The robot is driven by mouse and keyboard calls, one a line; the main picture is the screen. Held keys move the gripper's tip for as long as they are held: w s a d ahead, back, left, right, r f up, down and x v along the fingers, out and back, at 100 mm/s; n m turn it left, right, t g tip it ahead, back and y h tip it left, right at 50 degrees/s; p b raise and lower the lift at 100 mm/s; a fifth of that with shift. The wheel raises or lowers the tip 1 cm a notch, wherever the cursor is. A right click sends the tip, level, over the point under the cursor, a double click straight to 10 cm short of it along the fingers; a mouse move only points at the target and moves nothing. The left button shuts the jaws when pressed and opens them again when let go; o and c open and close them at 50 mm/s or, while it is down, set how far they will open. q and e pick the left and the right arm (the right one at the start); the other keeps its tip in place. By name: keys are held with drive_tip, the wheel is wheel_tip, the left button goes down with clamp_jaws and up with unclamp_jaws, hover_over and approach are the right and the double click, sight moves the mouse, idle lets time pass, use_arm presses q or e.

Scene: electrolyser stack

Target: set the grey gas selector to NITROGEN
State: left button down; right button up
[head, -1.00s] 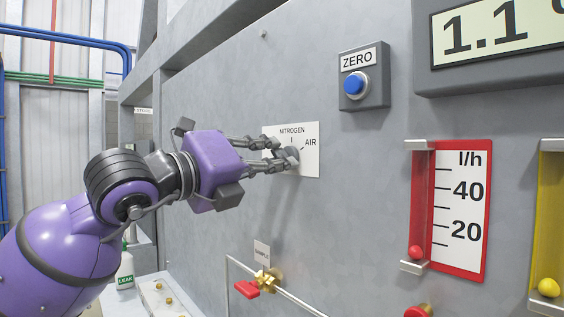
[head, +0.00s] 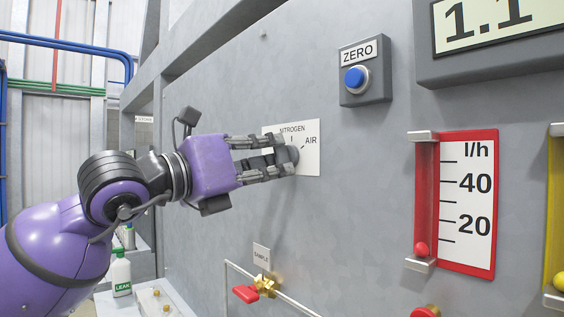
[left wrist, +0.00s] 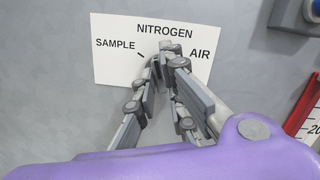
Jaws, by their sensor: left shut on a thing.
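The grey gas selector (head: 292,155) is a small knob on a white label plate (head: 309,162) on the grey panel. In the left wrist view the plate (left wrist: 112,70) reads SAMPLE at left, NITROGEN at top and AIR at right. My left gripper (head: 288,157) reaches it from the left and is shut on the knob. In the left wrist view the fingers (left wrist: 164,62) hide most of the selector (left wrist: 165,46); its small visible end lies just below the word NITROGEN. Its exact pointing is hard to tell. My right gripper is not in view.
A ZERO box with a blue button (head: 356,79) is up and right of the plate. A red flowmeter (head: 466,205) is further right. Below are a SAMPLE valve with a red handle (head: 246,294) and a thin pipe. A LEAK bottle (head: 121,274) stands lower left.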

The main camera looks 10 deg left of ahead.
use_arm(q)
drive_tip(key=shift+f+m, duration=0.1)
drive_tip(key=shift+m, duration=0.4)
drive_tip(key=m, duration=0.2)
drive_tip(key=shift+w+m+g+h+b, duration=0.1)
drive_tip(key=shift+m+g+h+b, duration=0.2)
drive_tip(key=shift+m+h, duration=0.1)
drive_tip(key=c, duration=1.7)
unclamp_jaws()
drive_tip(key=shift+a, duration=0.1)
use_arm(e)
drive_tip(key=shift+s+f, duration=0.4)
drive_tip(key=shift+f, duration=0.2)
